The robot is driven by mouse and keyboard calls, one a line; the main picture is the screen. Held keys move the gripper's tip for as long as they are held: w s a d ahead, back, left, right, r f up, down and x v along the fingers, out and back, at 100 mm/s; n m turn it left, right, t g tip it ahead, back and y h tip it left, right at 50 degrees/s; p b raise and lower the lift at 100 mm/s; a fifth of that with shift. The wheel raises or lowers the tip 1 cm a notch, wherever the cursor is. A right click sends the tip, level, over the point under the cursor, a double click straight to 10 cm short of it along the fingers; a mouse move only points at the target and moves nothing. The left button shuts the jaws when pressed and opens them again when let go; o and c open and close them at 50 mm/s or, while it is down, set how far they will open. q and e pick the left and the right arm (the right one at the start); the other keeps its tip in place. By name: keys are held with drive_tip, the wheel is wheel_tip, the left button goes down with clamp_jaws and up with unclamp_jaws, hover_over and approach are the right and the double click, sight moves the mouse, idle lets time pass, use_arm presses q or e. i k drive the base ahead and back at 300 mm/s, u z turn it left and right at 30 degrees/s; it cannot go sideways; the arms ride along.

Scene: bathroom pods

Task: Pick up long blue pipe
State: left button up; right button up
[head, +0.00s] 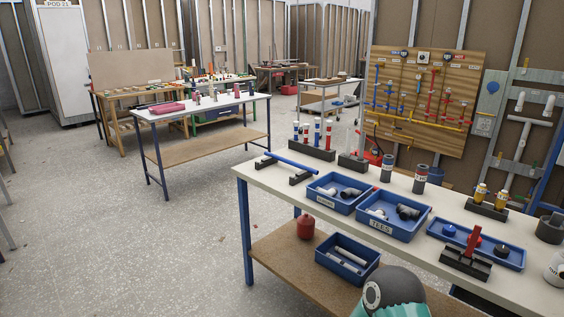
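A long blue pipe (291,162) lies level across two dark support blocks at the far left end of the near white workbench (345,209). One block (259,163) is under its left part and the other block (301,177) is under its right part. The pipe is in plain view and nothing covers it. Neither of my grippers is in view. A rounded grey and teal part of my arm shows at the bottom edge, well apart from the pipe.
Blue bins of fittings (393,215) stand right of the pipe. Racks of upright pipes (312,152) stand behind it. A red tool (472,243) and dark cans (420,179) are farther right. Open floor (160,245) lies left of the bench.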

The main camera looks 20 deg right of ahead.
sight(298, 166)
drive_tip(key=z, duration=0.1)
drive_tip(key=i, duration=1.4)
drive_tip(key=z, duration=0.4)
drive_tip(key=i, duration=0.9)
drive_tip(key=z, duration=0.05)
